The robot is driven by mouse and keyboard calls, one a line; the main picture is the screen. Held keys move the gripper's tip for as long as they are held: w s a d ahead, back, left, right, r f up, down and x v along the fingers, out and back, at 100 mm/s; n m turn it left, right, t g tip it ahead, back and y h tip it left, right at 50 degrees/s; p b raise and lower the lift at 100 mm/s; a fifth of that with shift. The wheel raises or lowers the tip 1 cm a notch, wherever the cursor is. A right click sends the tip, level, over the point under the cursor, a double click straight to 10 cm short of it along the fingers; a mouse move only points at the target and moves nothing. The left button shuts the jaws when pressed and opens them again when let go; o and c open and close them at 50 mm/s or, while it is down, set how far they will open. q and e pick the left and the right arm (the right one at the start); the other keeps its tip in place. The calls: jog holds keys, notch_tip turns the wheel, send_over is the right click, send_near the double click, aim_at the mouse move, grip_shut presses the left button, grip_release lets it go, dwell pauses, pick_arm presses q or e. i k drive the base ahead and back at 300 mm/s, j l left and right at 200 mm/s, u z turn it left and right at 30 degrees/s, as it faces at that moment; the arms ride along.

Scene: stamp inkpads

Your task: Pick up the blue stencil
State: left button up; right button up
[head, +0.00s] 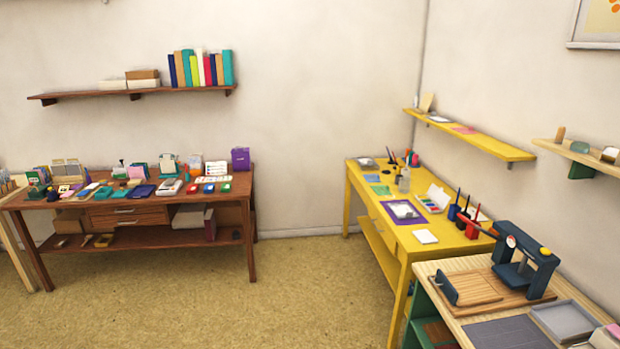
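I cannot single out the blue stencil for sure at this distance. A flat dark blue item (141,191) lies near the front of the brown wooden table (125,216) at the left, among many small items. On the yellow table (392,222) at the right, a flat green sheet (381,190) and a smaller bluish-green sheet (371,178) lie toward the far end. Neither of my grippers shows in the head view.
A light wooden workbench (445,268) with a dark blue press (524,262) stands at the near right. Wall shelves (140,93) hang above the tables, including a yellow one (480,138). The tan carpet (290,295) between the tables is clear.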

aim_at(369, 177)
jog(key=i, duration=3.3)
jog(key=i+z, duration=0.15)
jog(key=i, duration=0.35)
jog(key=i+j+z, duration=0.1)
jog(key=i, duration=0.4)
jog(key=i+j+z, duration=0.15)
jog(key=i, duration=0.35)
